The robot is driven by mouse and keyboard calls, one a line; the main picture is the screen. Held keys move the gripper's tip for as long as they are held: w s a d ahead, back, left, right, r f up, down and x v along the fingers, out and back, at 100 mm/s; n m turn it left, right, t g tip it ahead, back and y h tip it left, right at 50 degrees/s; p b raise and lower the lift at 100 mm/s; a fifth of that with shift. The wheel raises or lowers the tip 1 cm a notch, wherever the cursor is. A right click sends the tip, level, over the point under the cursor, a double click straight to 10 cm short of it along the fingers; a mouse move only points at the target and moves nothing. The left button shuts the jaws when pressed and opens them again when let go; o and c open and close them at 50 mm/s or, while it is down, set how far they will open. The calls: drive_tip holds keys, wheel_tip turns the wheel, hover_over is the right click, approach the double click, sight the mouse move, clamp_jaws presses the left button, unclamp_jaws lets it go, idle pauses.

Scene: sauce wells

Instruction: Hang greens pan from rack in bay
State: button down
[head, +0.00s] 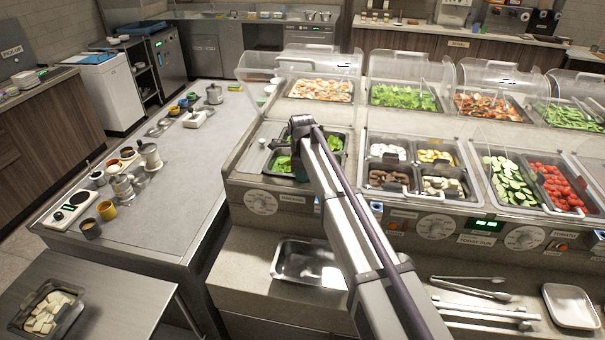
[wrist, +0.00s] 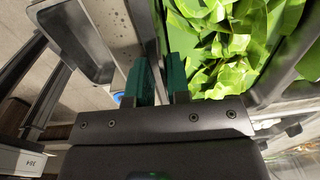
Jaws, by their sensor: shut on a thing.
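The greens pan (head: 268,153) is a dark pan of green leaves in the leftmost front well of the counter, partly hidden behind my arm. Bright leaves fill the upper right of the wrist view (wrist: 232,42). My gripper (wrist: 162,84) has two teal fingers, one on each side of the pan's wall beside the leaves, and is shut on it. Whether the pan is seated or slightly raised cannot be told. I cannot make out the rack clearly.
Neighbouring wells hold a divided set of small pans (head: 415,170), cucumber slices (head: 508,180) and tomatoes (head: 555,188). Clear sneeze guards (head: 320,60) stand behind. An empty metal pan (head: 308,265) and tongs (head: 470,288) lie on the lower shelf. The left steel table has bare room.

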drive_tip(key=shift+s+d+f+b, duration=0.1)
drive_tip(key=shift+s+f+b, duration=0.2)
drive_tip(key=shift+s+b, duration=0.1)
drive_tip(key=c, duration=1.2)
unclamp_jaws()
drive_tip(key=shift+o, duration=1)
wheel_tip(320, 180, up, 12)
drive_tip(key=p, duration=1.1)
drive_tip(key=shift+f+p, duration=0.25)
drive_tip(key=shift+p, duration=0.15)
drive_tip(key=shift+f, duration=0.1)
drive_tip(key=shift+w, duration=0.1)
